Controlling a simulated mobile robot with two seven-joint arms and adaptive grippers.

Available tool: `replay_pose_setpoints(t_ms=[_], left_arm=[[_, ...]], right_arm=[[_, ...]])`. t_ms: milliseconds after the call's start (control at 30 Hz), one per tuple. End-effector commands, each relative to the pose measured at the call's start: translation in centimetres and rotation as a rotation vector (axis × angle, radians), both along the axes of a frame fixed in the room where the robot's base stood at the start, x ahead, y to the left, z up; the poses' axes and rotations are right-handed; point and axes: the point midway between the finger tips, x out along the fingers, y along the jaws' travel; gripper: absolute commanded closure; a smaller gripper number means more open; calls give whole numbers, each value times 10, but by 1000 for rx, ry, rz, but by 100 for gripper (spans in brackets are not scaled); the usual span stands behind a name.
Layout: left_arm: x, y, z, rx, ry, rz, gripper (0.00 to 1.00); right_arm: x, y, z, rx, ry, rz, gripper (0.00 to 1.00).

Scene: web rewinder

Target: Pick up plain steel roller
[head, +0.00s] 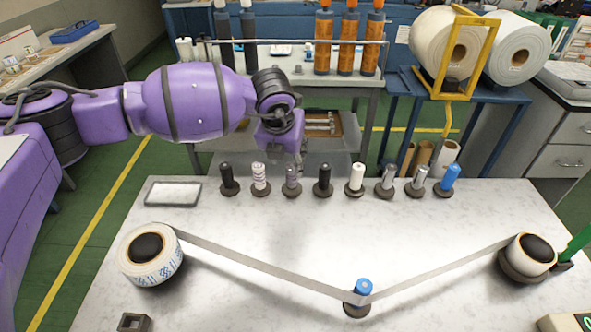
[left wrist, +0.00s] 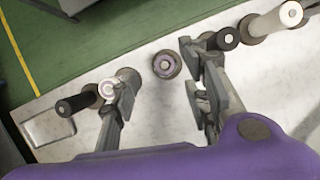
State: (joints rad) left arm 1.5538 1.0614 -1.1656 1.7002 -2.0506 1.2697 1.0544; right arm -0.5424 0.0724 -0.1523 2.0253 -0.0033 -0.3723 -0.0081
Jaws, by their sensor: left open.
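A row of upright rollers on dark round bases stands along the back of the white table. A grey metallic roller (head: 292,178) is third from the left. My left gripper (head: 297,158) is just above and behind it, pointing down. In the left wrist view this roller (left wrist: 166,65) is seen end-on between the open fingers (left wrist: 148,66), apart from both, with a purple tint on it. Two more metallic rollers stand further right, one (head: 387,180) and another (head: 418,180). I cannot tell for sure which is the plain steel one. My right gripper is not in view.
Beside the metallic roller stand a white patterned roller (head: 260,178) and a black roller (head: 323,180), close to the fingers. A white roller (head: 356,178) and blue roller (head: 450,178) stand further right. A web strip (head: 260,265) runs across the front. A tray (head: 173,193) lies left.

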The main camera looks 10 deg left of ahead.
Motion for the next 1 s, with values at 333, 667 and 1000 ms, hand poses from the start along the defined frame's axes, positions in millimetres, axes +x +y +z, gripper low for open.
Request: replay_pose_setpoints(t_ms=[333,667,1000], left_arm=[[13,-3,-41,1,2,-1,57],[23,-4,-70,0,2,0,57],[23,-4,-69,0,1,0,81]], right_arm=[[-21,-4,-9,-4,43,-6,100],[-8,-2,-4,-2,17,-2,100],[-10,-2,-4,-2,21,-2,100]])
